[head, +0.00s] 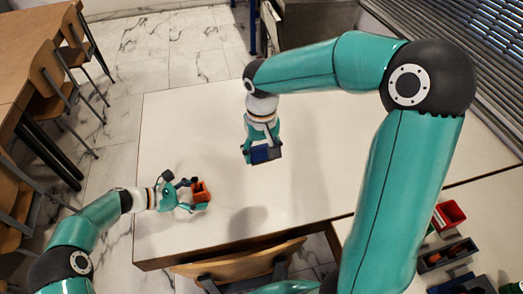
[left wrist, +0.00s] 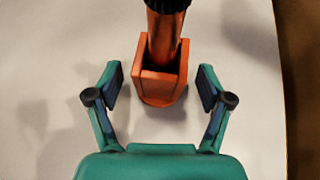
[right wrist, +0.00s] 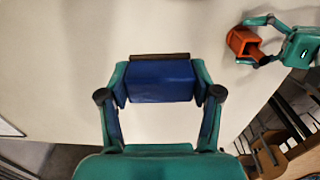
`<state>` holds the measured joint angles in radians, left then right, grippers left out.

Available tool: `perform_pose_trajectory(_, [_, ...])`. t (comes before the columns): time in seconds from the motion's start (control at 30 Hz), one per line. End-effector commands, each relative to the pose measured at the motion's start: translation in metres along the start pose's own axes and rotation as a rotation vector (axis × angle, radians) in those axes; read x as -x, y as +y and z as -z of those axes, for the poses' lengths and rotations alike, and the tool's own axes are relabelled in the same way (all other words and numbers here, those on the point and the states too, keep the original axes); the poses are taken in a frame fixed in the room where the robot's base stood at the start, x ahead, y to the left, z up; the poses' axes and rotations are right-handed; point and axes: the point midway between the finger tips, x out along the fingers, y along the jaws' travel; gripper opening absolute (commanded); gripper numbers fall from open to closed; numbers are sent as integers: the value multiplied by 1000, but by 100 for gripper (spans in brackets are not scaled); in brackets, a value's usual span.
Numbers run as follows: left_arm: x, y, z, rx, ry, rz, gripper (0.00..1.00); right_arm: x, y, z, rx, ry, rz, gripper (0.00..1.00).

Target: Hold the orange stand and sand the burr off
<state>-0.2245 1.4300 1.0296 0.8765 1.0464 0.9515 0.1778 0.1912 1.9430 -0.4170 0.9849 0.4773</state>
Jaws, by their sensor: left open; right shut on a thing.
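The orange stand (head: 200,191) is on the white table, left of its middle. In the left wrist view the stand (left wrist: 158,88) is a square holder with a copper-coloured cylinder (left wrist: 163,40) in it, topped by a black ridged part. My left gripper (head: 187,194) is open, with its fingers on either side of the stand's near end and gaps to both. My right gripper (right wrist: 160,82) is shut on a blue block (right wrist: 160,80) with a brown strip along its far edge. It holds the block (head: 265,153) right of the stand. I cannot make out a burr.
The white table (head: 320,190) is bare around both grippers. A second table at the lower right carries a red bin (head: 449,215) and a dark tray (head: 447,256). A wooden chair (head: 240,262) stands against the table's front edge.

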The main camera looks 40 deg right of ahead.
Motion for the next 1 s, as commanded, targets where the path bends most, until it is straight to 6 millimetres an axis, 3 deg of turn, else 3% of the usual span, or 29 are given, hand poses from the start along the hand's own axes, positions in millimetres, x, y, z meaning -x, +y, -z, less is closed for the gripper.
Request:
perform_pose_trajectory(0.2, [0, 0, 0, 0, 0, 0, 78, 1, 0, 0, 0, 0, 0, 27])
perform_pose_trajectory(0.53, [0, 0, 0, 0, 0, 0, 23, 0, 0, 0, 0, 0, 0, 27])
perform_pose_trajectory(0.87, [0, 0, 0, 1, 1, 0, 23, 1, 0, 0, 67, -3, -2, 27])
perform_pose_trajectory(1.0, [0, 0, 1, 1, 1, 0, 23, 10, -3, 18, 168, 22, 2, 27])
